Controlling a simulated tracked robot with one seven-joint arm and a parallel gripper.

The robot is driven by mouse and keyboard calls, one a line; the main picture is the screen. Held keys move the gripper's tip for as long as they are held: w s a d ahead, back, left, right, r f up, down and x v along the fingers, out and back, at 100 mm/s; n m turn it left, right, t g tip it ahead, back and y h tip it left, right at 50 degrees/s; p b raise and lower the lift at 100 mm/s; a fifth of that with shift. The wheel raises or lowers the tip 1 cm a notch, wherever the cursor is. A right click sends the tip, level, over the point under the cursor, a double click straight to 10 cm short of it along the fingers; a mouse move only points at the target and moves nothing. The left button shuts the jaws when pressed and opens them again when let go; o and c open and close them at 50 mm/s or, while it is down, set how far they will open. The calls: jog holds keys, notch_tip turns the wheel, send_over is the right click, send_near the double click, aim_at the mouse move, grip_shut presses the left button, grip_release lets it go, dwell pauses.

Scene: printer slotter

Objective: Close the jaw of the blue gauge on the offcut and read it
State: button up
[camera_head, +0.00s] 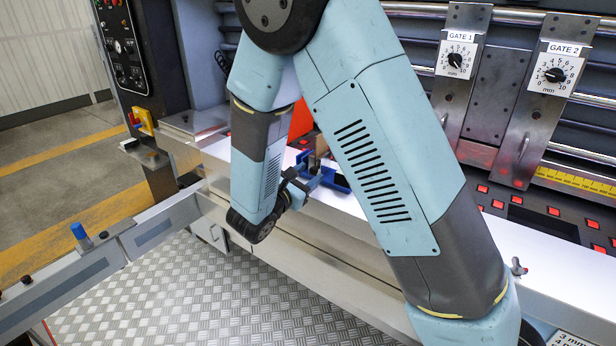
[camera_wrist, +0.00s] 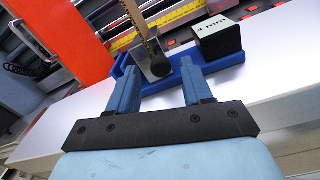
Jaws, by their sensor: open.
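The blue gauge (camera_wrist: 213,79) lies on the white ledge in the wrist view, with a metal jaw plate (camera_wrist: 150,58) bearing a dark round knob (camera_wrist: 160,67). A black block (camera_wrist: 219,38) on its right end has a pale face that seems to read "4 mm". The brown corrugated offcut (camera_wrist: 134,17) stands on edge at the jaw plate; I cannot tell whether the jaw touches it. My gripper (camera_wrist: 158,66) is open, its two blue fingers either side of the knob and apparently apart from it. In the head view my arm partly hides the gauge (camera_head: 338,183).
The white ledge (camera_wrist: 271,87) has bare room to the right of the gauge. An orange-red panel (camera_wrist: 70,38) stands at the left. Behind are a yellow scale (camera_wrist: 160,23) and, in the head view, the GATE 1 dial (camera_head: 456,60) and GATE 2 dial (camera_head: 554,74).

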jog(key=v, duration=1.3)
jog(key=shift+s+a, duration=0.2)
dwell(2.5)
